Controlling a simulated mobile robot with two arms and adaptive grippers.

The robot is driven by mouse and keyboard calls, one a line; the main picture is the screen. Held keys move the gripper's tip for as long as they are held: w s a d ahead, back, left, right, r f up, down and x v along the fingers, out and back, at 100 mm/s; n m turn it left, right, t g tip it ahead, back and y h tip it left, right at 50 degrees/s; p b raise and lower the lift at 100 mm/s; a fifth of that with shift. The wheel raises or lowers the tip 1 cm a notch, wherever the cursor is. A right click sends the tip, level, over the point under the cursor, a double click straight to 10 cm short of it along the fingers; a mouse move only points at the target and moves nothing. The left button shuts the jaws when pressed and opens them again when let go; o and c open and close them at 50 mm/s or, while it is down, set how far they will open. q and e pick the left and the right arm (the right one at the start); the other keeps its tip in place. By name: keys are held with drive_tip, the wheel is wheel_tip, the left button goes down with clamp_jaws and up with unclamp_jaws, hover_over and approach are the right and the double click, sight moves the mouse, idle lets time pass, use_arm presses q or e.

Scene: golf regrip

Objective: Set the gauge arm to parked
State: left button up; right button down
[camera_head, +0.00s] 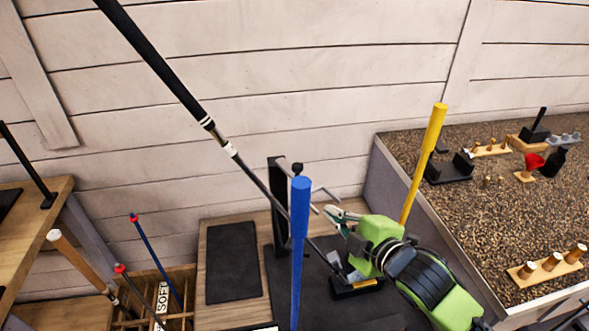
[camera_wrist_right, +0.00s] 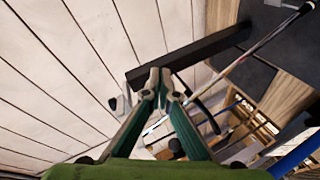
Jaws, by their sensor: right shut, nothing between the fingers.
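A black upright stand (camera_head: 279,205) rises behind the golf club; in the right wrist view its dark bar (camera_wrist_right: 190,55) crosses just beyond my fingertips. A thin grey bent rod (camera_head: 325,194) shows right of the stand and looks like the gauge arm; its exact setting is hard to tell. A black knob (camera_head: 297,168) is near the stand's top. My right gripper (camera_head: 333,212) is just right of and below the rod, its fingers together and empty; they also meet in the wrist view (camera_wrist_right: 160,78). I cannot tell whether they touch the rod. My left gripper is out of view.
A golf club (camera_head: 165,75) slants across the stand. A blue post (camera_head: 300,230) and yellow post (camera_head: 424,150) stand close by. A wooden club crate (camera_head: 180,275) is lower left. A gravelly counter (camera_head: 450,220) with small fixtures lies right.

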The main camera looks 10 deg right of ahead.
sight(294, 169)
drive_tip(key=s+a+r+n+t+y+p, duration=0.1)
drive_tip(key=s+a+r+n+t, duration=0.15)
drive_tip(key=r, duration=0.25)
drive_tip(key=s+a+r+n+t+y, duration=0.1)
drive_tip(key=s+a+r, duration=0.2)
drive_tip(key=s+r, duration=0.15)
drive_tip(key=p+x, duration=0.1)
drive_tip(key=x, duration=0.9)
drive_tip(key=shift+w+d+f+p, duration=0.2)
drive_tip(key=shift+w+f+p, duration=0.1)
drive_tip(key=shift+w, duration=0.2)
drive_tip(key=shift+d+g, duration=0.1)
drive_tip(key=shift+g, duration=0.25)
